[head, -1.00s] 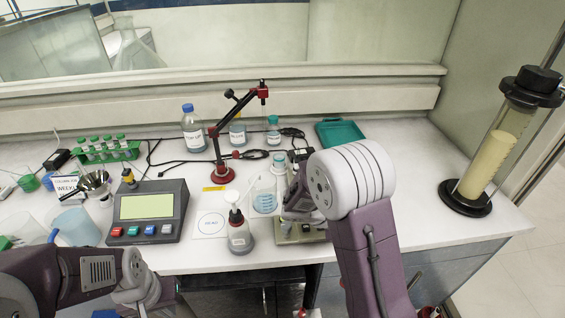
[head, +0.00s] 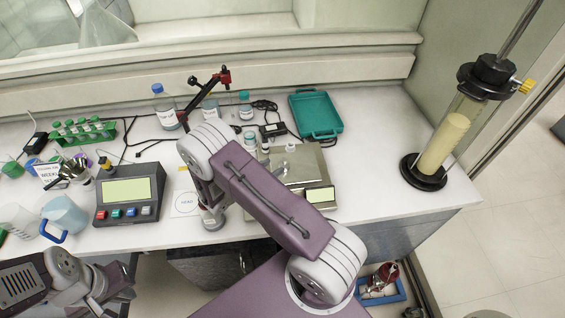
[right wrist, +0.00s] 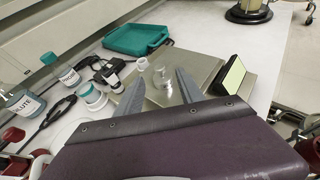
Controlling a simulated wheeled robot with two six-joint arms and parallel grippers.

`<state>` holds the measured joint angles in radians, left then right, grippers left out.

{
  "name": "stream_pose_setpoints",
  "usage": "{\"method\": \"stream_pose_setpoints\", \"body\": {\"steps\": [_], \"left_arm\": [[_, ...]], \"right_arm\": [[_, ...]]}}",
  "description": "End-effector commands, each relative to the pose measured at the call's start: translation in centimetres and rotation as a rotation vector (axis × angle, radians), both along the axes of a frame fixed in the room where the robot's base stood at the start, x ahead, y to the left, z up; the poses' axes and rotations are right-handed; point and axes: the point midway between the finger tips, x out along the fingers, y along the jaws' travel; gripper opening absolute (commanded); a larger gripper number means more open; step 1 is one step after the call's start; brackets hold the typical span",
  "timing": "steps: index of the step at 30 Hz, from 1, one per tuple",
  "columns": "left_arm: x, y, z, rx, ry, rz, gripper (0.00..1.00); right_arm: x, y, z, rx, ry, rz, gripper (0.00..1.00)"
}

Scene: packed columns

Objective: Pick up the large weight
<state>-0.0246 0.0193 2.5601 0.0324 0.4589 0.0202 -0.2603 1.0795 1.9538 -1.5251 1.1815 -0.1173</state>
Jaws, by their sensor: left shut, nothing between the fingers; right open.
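A shiny, pale metal weight with a narrower top (right wrist: 162,80) stands on the balance (right wrist: 198,64) in the right wrist view; it looks like the large weight. My right gripper (right wrist: 160,86) is open, its two grey fingers on either side of the weight in that picture. I cannot tell whether they touch it. In the head view my right arm crosses in front of the balance (head: 312,170) and hides that gripper. My left gripper (head: 124,282) is shut and empty at the lower left, well away from the balance.
A teal tray (head: 316,112) lies behind the balance. A tall column (head: 440,145) stands at right. A control box (head: 130,192), a green tube rack (head: 84,132), a red-jointed stand (head: 205,90) and several bottles crowd the left and middle. Clear bench lies right of the balance.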

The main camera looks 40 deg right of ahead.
Motion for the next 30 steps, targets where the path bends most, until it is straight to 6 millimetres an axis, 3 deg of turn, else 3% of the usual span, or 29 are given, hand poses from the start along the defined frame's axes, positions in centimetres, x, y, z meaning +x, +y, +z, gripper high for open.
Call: {"method": "stream_pose_setpoints", "body": {"steps": [3, 10, 14, 18, 25, 26, 30], "left_arm": [[0.0, 0.0, 1.2, 0.000, 0.000, 0.000, 0.00], [0.0, 0.0, 1.8, 0.000, 0.000, 0.000, 0.00], [0.0, 0.0, 3.7, 0.000, -0.001, 0.000, 0.00], [0.0, 0.0, 4.0, 0.000, -0.001, 0.000, 0.00], [0.0, 0.0, 3.9, 0.000, 0.000, 0.000, 0.00], [0.0, 0.0, 3.9, 0.000, 0.000, 0.000, 0.00], [0.0, 0.0, 3.9, 0.000, 0.000, 0.000, 0.00]], "right_arm": [[0.3, -1.8, -0.3, -0.001, 0.003, -0.004, 0.45], [0.7, -2.9, -0.9, 0.001, 0.001, -0.004, 0.45], [1.3, -5.0, -1.6, 0.001, 0.002, -0.007, 0.45], [1.9, -6.7, -2.7, 0.001, 0.001, -0.004, 0.45], [2.0, -7.0, -3.1, 0.001, 0.000, -0.001, 0.45], [2.0, -7.0, -3.1, 0.001, 0.000, -0.001, 0.42], [2.0, -7.0, -3.1, 0.001, 0.000, -0.001, 0.03]]}}
